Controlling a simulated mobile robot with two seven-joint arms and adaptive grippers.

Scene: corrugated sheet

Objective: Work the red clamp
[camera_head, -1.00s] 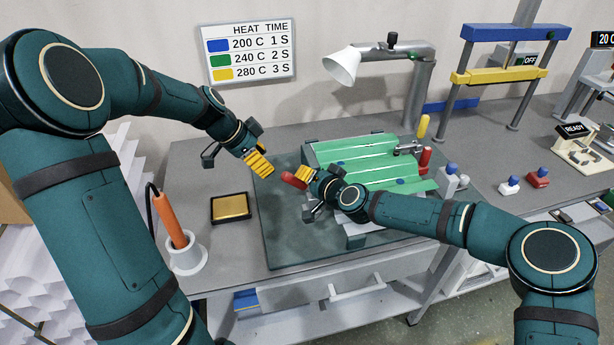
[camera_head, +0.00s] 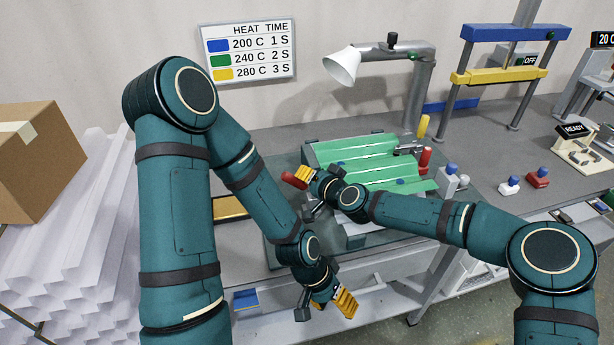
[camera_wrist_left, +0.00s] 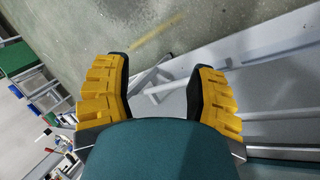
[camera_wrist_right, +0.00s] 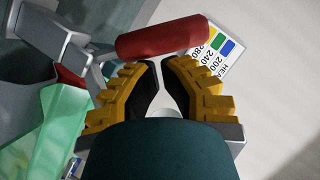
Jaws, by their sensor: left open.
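The red clamp handle (camera_head: 293,180) is at the left side of the fixture with the green corrugated sheet (camera_head: 365,160). It spans the top of the right wrist view (camera_wrist_right: 162,37), lying across the front of my right gripper (camera_wrist_right: 162,62). The yellow fingers of my right gripper (camera_head: 305,173) are close together with a narrow gap, at the handle; whether they pinch anything is unclear. My left gripper (camera_head: 345,303) is open and empty, low in front of the bench, fingers wide apart in the left wrist view (camera_wrist_left: 155,85).
A second red handle (camera_head: 425,160) and a yellow handle (camera_head: 423,126) stand right of the sheet. A lamp (camera_head: 343,66) overhangs behind. My left arm covers part of a tray (camera_head: 229,208). A cardboard box (camera_head: 35,160) and white corrugated sheets (camera_head: 85,230) are at left.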

